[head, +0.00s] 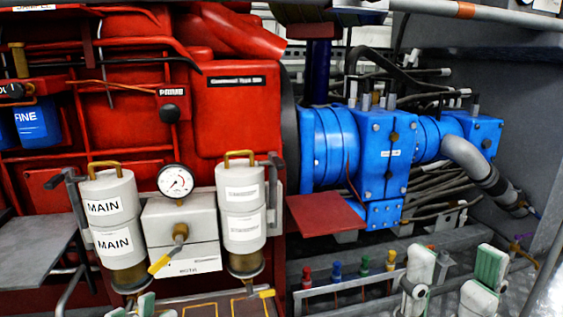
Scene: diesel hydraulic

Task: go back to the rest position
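My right gripper (455,268) is at the bottom right. Its pale fingers with green pads stand apart, with nothing seen between them. My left gripper (146,304) shows only as small green and white tips at the bottom edge, below the white canisters. The rest of it is cut off by the frame, so its opening cannot be judged. Neither gripper is seen touching anything.
A blue pump (385,150) sits right. A rail with coloured knobs (336,269) lies left of my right gripper.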

